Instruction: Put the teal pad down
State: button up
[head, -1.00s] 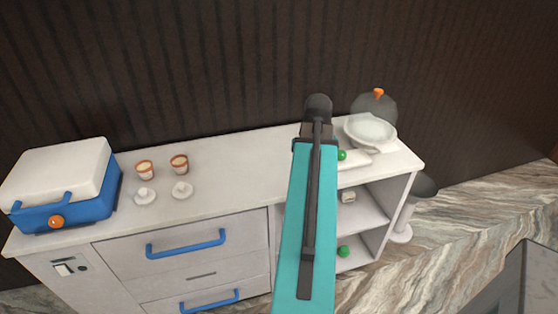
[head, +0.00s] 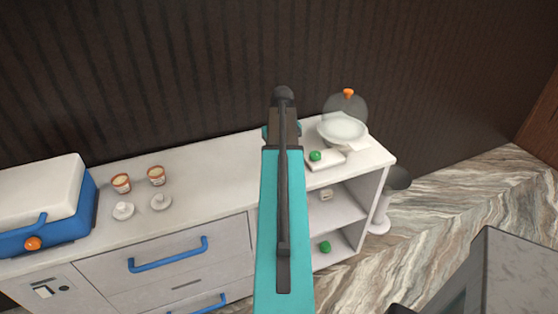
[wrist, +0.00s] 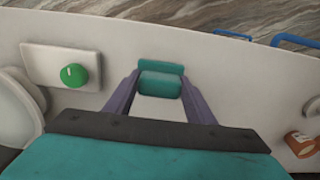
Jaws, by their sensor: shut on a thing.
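The teal pad (wrist: 160,84) shows in the wrist view between the tips of my gripper's two purple fingers. My gripper (wrist: 161,78) is shut on it. The pale counter top (wrist: 225,75) lies behind and below the pad in that view. I cannot tell whether the pad touches the counter or how far above it is. In the head view my own teal arm hides the fingertips and most of what they hold, over the counter (head: 215,175).
A white tray with a green knob (head: 315,155) and a plate under a clear dome (head: 343,127) stand right of my arm. Two cups (head: 121,183), two small white pieces (head: 123,210) and a blue-and-white cooler (head: 45,205) stand left. Bare counter lies between the cups and my arm.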

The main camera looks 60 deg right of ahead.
jog(key=shift+w+d+f+p, duration=0.15)
jog(key=shift+w+d+p, duration=0.3)
jog(key=shift+w+d, duration=0.85)
jog(key=shift+s+d, duration=0.1)
jog(key=shift+f, duration=0.1)
jog(key=shift+f+p, duration=0.8)
jog(key=shift+f, duration=0.85)
jog(key=shift+f, duration=0.15)
jog(key=o, duration=1.1)
notch_tip(320, 180, up, 12)
jog(key=b, duration=0.3)
